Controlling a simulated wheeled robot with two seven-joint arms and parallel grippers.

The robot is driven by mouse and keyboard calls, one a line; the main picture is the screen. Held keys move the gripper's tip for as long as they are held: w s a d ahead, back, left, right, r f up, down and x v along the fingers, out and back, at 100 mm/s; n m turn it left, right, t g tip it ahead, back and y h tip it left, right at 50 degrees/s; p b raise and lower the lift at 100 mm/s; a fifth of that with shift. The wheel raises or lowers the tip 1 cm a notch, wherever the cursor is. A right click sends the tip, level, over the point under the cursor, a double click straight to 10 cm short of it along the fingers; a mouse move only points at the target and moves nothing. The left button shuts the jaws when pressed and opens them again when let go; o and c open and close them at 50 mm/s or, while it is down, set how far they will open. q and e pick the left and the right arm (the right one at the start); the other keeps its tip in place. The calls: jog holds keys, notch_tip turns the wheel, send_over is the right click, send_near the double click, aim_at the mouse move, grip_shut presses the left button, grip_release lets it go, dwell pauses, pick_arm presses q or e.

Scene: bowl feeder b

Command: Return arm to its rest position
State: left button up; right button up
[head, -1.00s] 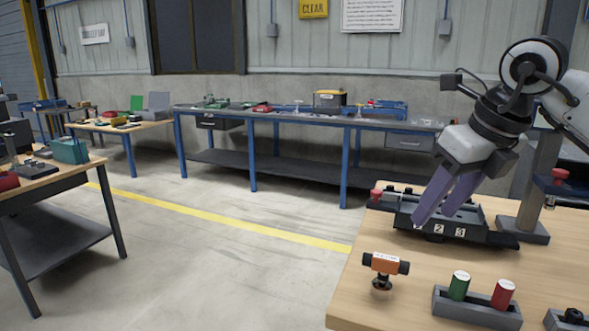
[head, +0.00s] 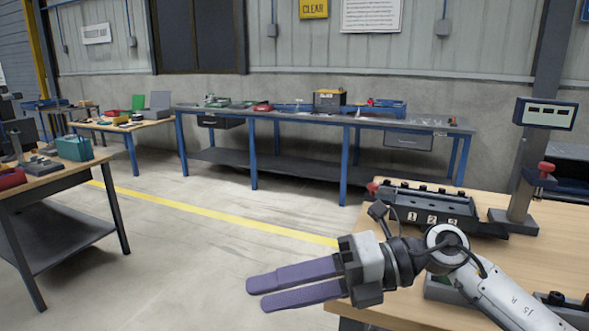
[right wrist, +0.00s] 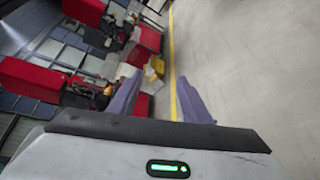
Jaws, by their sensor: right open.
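My right gripper (head: 295,286) has two purple fingers and points left in the head view. It is past the near left edge of the wooden table, over the floor. Its fingers are apart with nothing between them. The fingers also show in the right wrist view (right wrist: 158,95), with floor and a yellow line beyond them. My right arm crosses the front of the table and hides much of what lies there. My left gripper is not in view.
The wooden table (head: 556,240) holds a dark numbered fixture (head: 430,207) and a post with a display box (head: 545,113). A grey tray (head: 441,290) is partly hidden behind my arm. A workbench (head: 300,116) stands along the wall. The floor (head: 180,270) is open at left.

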jog(key=w+d+f+m+t+h, duration=0.1)
jog(key=d+f+m+t+h, duration=0.15)
jog(key=f+m+t, duration=0.55)
jog(key=w+d+f+m+t+h, duration=0.1)
jog(key=d+f+m+t+h, duration=0.2)
jog(key=m, duration=0.9)
jog(key=w+d+f+m+t+h, duration=0.1)
jog(key=d+f+m+t, duration=0.5)
jog(key=m, duration=0.4)
jog(key=s+d+f+m+g+h, duration=0.3)
jog(key=s+f+m, duration=0.1)
jog(key=s+f, duration=0.6)
jog(key=s+d+f+m+g+h, duration=0.3)
jog(key=s+f, duration=0.7)
jog(key=f, duration=0.4)
jog(key=shift+s+d+f+m+g, duration=0.15)
jog(key=shift+d+m+g, duration=0.2)
jog(key=shift+m+g, duration=0.55)
